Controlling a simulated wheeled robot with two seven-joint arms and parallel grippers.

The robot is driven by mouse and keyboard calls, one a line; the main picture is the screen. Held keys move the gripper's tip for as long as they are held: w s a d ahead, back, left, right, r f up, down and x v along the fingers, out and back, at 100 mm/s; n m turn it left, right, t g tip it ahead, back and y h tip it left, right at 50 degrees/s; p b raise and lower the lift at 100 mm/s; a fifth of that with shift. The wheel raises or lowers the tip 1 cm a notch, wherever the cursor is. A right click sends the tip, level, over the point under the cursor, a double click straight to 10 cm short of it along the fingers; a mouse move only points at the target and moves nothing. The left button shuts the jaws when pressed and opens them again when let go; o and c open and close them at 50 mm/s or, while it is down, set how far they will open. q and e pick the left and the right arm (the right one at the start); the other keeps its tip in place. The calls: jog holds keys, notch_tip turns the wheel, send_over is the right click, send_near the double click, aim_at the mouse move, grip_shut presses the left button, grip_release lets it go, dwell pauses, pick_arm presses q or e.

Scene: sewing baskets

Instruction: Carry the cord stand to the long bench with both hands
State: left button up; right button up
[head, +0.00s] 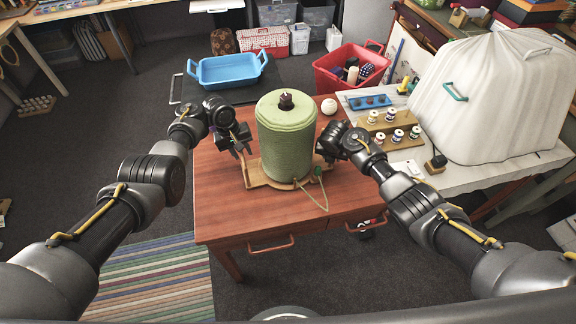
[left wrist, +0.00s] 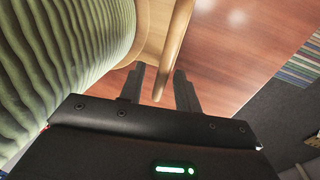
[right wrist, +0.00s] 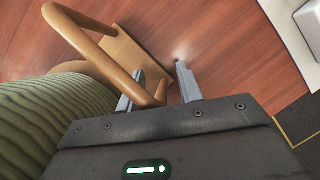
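The cord stand is a tall green ribbed cord spool (head: 285,135) upright on a wooden base (head: 256,177), on the red-brown table (head: 222,205). A green cord end hangs at its front right. My left gripper (head: 241,146) is at the stand's left side. In the left wrist view its open fingers (left wrist: 161,92) lie either side of a wooden handle (left wrist: 176,45), with gaps showing. My right gripper is at the stand's right side, partly hidden in the head view. In the right wrist view its open fingers (right wrist: 160,88) straddle the other wooden handle (right wrist: 97,50).
A blue tray (head: 228,70) stands behind the table. A red bin (head: 345,70) is at the back right. A cloth-covered table (head: 445,180) on the right holds thread spools and a large white cover (head: 500,95). A white ball (head: 329,106) lies behind the stand.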

pick_arm(q)
jog(key=shift+c, duration=0.3)
pick_arm(e)
jog(key=shift+c, duration=0.3)
pick_arm(q)
grip_shut()
pick_arm(e)
grip_shut()
dwell(0.4)
jog(key=shift+r, duration=0.1)
